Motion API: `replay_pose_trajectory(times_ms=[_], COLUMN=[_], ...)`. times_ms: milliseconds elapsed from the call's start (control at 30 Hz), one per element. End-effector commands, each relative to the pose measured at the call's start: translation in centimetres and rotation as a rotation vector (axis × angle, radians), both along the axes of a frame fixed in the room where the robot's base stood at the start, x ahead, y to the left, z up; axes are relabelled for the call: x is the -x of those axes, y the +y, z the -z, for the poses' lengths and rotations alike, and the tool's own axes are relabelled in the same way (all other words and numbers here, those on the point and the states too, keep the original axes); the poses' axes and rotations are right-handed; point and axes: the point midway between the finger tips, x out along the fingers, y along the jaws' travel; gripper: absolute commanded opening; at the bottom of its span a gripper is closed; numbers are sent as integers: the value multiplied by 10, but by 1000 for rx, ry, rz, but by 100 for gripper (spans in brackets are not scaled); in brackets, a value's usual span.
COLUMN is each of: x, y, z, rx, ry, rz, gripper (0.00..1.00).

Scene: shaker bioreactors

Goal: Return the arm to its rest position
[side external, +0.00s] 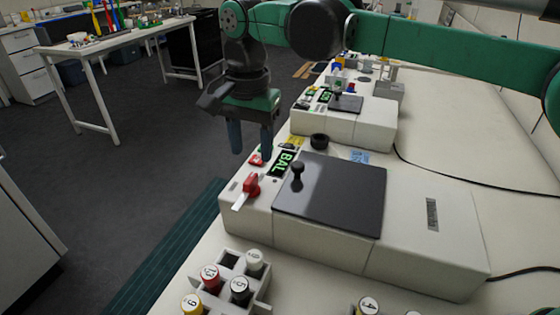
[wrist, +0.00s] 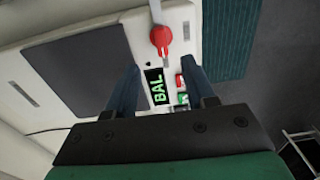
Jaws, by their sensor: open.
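My gripper (side external: 251,140) is open and empty, with its two blue fingers pointing down in the side external view. The white machine (side external: 440,232) has a dark flat lid (side external: 335,200) with a black knob (side external: 297,172). A red-handled switch (side external: 251,185) sits by its green-lit BAL display (side external: 283,163).
A second similar machine (side external: 371,127) stands farther back on the white bench. A rack (side external: 262,300) with several numbered capped vials stands in front. A black ring-shaped piece (side external: 319,141) sits behind the front machine. Open floor lies left of the bench, with a green mat (side external: 165,262).

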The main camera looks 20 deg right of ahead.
Motion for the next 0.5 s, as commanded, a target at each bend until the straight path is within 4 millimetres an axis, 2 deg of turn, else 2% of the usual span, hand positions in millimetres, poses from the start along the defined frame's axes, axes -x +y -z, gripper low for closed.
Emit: replay_pose_trajectory(times_ms=[167,267,367,500], x=[5,15,30,57], y=[-41,-74,-105,-145], z=[-20,-29,-34,-30], rx=[-30,-38,-28,14], ry=[-84,-162,-243,-356], rz=[-106,-201,-299,-432], gripper=[49,49,49,49])
